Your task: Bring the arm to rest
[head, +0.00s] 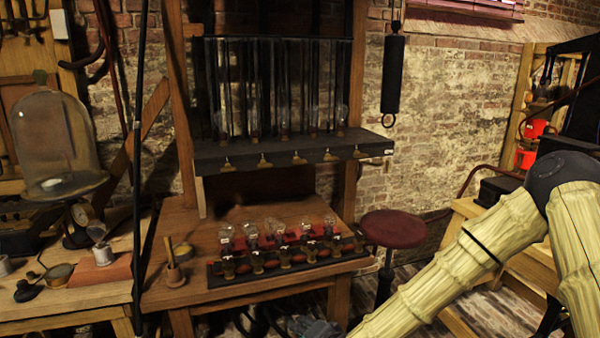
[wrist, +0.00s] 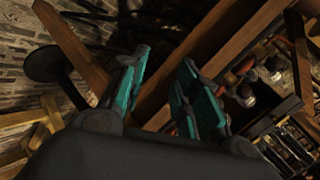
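My arm (head: 480,240) shows at the right of the head view as pale, ribbed links with a dark joint. It bends at the top and runs down to the lower left, out of the frame. My gripper is outside the head view. In the wrist view my gripper (wrist: 166,60) has its two teal-padded fingers apart with nothing visible between them. Beyond the fingers are a wooden beam and the dark floor.
A wooden bench (head: 230,225) holds a black rack with several small glass bulbs (head: 270,238). Above it is a dark shelf (head: 290,150) with tall glass pieces. A red stool (head: 393,228) stands right of the bench. A glass bell jar (head: 55,145) is at left.

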